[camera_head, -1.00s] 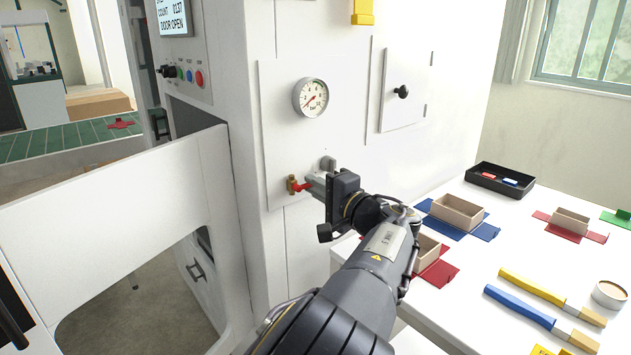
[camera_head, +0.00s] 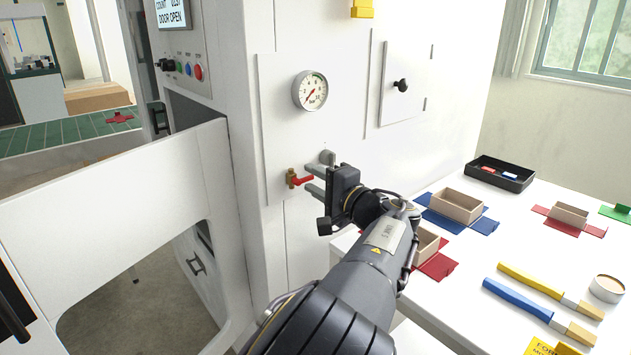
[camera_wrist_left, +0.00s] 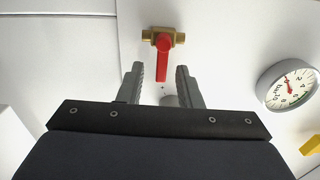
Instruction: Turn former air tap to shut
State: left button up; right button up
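The air tap has a brass body (camera_head: 291,178) on the white machine's side panel, below the gauge. Its red handle (camera_head: 303,180) points right, across the brass body. In the left wrist view the brass body (camera_wrist_left: 149,36) lies level and the red handle (camera_wrist_left: 164,55) hangs down from it. My left gripper (camera_head: 311,179) is open, its fingers to the right of the tap. In the wrist view, the handle's free end lies between the fingertips (camera_wrist_left: 160,70), with a gap on each side. My right gripper is not in view.
A round pressure gauge (camera_head: 310,91) is above the tap, with a small black-knobbed door (camera_head: 402,86) right of it. An open white guard door (camera_head: 120,190) stands at left. The white table (camera_head: 450,270) at right carries boxes, brushes and a black tray (camera_head: 499,175).

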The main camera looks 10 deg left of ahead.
pick_arm(q)
jog(key=v, duration=0.7)
jog(key=shift+s+d, duration=0.25)
jog(key=shift+d, duration=0.1)
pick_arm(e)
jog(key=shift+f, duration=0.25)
